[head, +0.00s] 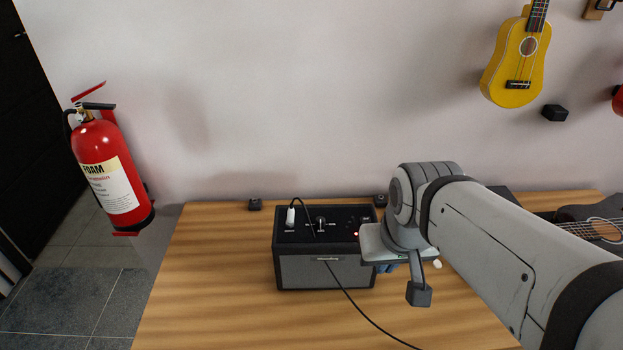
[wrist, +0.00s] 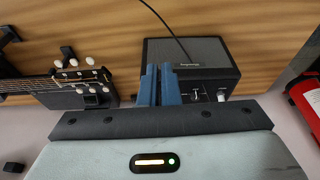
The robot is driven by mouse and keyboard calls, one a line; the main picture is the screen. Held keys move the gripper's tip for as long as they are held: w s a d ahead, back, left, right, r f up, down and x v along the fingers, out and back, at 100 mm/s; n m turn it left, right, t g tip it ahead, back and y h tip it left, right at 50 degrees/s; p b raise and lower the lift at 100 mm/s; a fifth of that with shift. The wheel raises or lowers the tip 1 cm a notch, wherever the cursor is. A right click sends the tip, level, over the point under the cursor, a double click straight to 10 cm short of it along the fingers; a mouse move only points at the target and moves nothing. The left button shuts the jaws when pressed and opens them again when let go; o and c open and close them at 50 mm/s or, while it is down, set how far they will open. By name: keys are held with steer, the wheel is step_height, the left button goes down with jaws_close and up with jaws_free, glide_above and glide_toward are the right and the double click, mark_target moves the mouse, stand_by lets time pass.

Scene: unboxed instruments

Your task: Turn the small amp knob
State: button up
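The small black amp (head: 318,272) stands on the wooden table, its control panel facing up. A small amp knob with a light pointer (head: 321,222) sits on that panel, right of a white plug (head: 291,217). In the wrist view the amp (wrist: 190,52) shows, with what looks like the knob (wrist: 196,95) and the plug (wrist: 221,96) right of my fingers. My gripper (head: 387,267) is at the amp's right side, partly hidden by my wrist. Its blue fingers (wrist: 160,86) are close together and look shut, with nothing visible between them, apart from the knob.
A black cable (head: 365,314) runs from the plug across the amp's front. A dark guitar (head: 602,230) lies at the right. A red fire extinguisher (head: 110,175) is left of the table (head: 205,275). A yellow ukulele (head: 515,60) hangs on the wall. The table's left is clear.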

mark_target(320, 219)
steer(key=shift+o, duration=0.6)
steer(key=shift+w, duration=0.25)
steer(key=o, duration=0.6)
steer(key=w+a+n+g+b, duration=0.1)
steer(key=w+a+n+b, duration=0.1)
steer(key=w, duration=0.8)
steer(key=shift+a+n+b, duration=0.25)
steer(key=shift+n+b, duration=0.15)
steer(key=shift+b, duration=0.4)
steer(key=shift+o, duration=0.6)
steer(key=w+a+f+n+b, duration=0.1)
steer(key=w, duration=0.3)
steer(key=w+a+f+n+g+b, duration=0.1)
steer(key=w+a+f, duration=0.1)
steer(key=w, duration=0.2)
steer(key=w+a+f+n+g+b, duration=0.1)
steer(key=w+a, duration=0.1)
steer(key=w, duration=0.3)
steer(key=shift+w+a+f+n+b, duration=0.1)
steer(key=shift+a+f+n+b, duration=0.1)
steer(key=shift+n+b, duration=0.15)
steer(key=shift+w+a+f, duration=0.1)
steer(key=shift+w, duration=0.1)
steer(key=shift+f, duration=0.3)
step_height(320, 219, down, 7)
steer(key=shift+s+a, duration=0.1)
jaws_close()
